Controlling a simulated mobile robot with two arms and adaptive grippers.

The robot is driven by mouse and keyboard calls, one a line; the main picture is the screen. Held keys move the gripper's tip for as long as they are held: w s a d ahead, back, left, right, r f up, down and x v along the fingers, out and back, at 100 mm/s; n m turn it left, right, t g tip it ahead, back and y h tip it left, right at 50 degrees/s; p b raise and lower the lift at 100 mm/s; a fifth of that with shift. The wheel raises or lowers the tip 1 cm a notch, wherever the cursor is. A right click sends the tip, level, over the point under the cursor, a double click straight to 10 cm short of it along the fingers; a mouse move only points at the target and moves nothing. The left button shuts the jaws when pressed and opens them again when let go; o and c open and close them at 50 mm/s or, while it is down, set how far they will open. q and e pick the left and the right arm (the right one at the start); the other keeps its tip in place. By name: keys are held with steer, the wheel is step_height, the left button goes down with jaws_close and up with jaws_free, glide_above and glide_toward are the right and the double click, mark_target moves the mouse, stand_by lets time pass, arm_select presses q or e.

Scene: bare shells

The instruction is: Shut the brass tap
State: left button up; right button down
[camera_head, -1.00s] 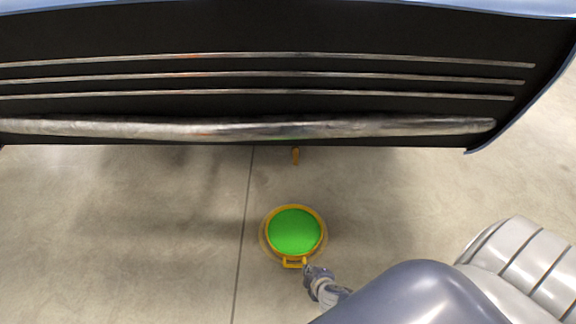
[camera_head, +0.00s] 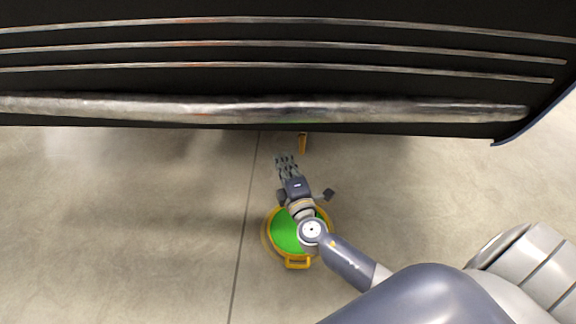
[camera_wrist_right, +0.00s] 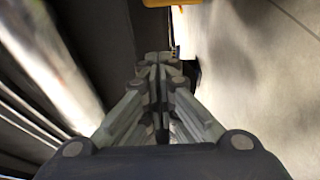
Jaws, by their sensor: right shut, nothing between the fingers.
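The brass tap (camera_head: 302,142) shows in the head view as a small yellow-brown piece sticking out below the lower edge of the dark panel. My right gripper (camera_head: 285,160) is just below and left of it in the picture, apart from it, with its fingers shut and empty. The right wrist view shows the same gripper (camera_wrist_right: 158,62) with its fingers together and a yellow piece (camera_wrist_right: 170,3) cut off at the top edge; I cannot tell which thing that is. My left gripper is not in view.
A round yellow-rimmed container (camera_head: 268,240) with a green inside stands on the concrete floor, partly hidden by my right arm. The dark panel with metal strips (camera_head: 150,85) spans the top of the head view. The floor at left is clear.

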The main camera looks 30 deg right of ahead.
mark_target(302, 141)
steer(key=x, duration=0.7)
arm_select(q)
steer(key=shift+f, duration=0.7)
arm_select(e)
steer(key=s+d, duration=0.3)
steer(key=shift+d, duration=0.1)
steer(key=shift+f, duration=0.1)
